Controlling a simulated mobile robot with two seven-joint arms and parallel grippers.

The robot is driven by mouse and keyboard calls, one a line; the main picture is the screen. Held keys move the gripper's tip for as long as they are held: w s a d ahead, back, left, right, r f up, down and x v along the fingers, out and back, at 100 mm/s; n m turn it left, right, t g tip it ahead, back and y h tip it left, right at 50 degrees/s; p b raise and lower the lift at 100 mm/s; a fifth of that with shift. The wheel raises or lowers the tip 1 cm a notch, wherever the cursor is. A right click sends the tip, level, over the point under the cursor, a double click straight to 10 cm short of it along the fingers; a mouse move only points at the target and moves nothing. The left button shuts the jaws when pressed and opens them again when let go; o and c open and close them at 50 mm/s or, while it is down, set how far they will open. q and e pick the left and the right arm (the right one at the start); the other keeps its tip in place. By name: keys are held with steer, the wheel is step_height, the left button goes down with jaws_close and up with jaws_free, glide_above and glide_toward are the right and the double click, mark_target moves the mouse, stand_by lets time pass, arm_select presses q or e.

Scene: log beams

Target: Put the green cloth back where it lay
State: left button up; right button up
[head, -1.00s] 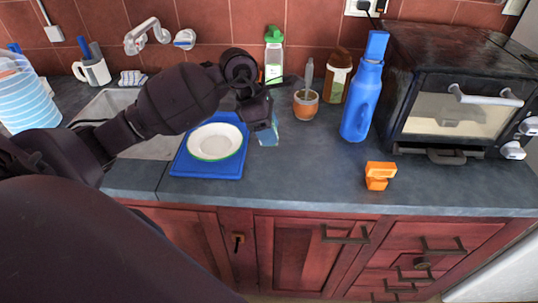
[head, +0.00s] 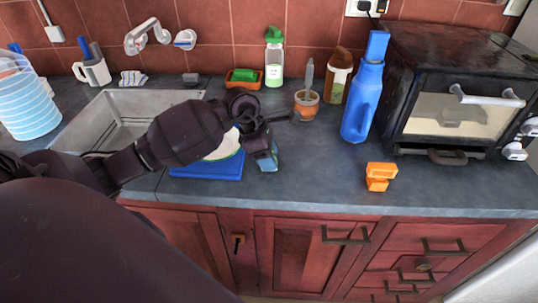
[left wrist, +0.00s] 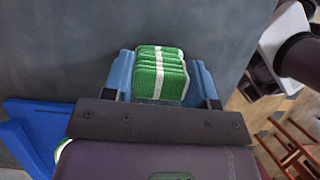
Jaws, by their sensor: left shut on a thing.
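The green cloth (left wrist: 160,75), folded and with white stripes, sits between the blue fingers of my left gripper (left wrist: 163,83) in the left wrist view. My left gripper (head: 267,160) is shut on it. In the head view the gripper hangs over the worktop just right of the blue board, and the cloth cannot be made out there. The dark worktop lies beyond the cloth in the wrist view; I cannot tell if the cloth touches it. My right gripper is in neither view.
The blue board (head: 205,172) with a white plate (head: 226,146) is partly behind my arm. An orange dish with a green block (head: 243,75), a pot (head: 306,104), a blue bottle (head: 362,105) and an orange item (head: 380,176) stand around. Worktop between the gripper and orange item is clear.

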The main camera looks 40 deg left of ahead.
arm_select(q)
steer(key=shift+f, duration=0.25)
steer(key=o, duration=0.8)
steer(key=shift+r, duration=0.1)
steer(key=shift+o, duration=0.2)
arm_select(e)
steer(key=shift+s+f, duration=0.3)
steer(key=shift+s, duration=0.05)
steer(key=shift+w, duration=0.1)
arm_select(q)
steer(key=shift+r, duration=0.15)
steer(key=shift+a+r, duration=0.15)
steer(key=shift+r, duration=0.15)
steer(key=v, duration=1.1)
steer(key=shift+r, duration=0.2)
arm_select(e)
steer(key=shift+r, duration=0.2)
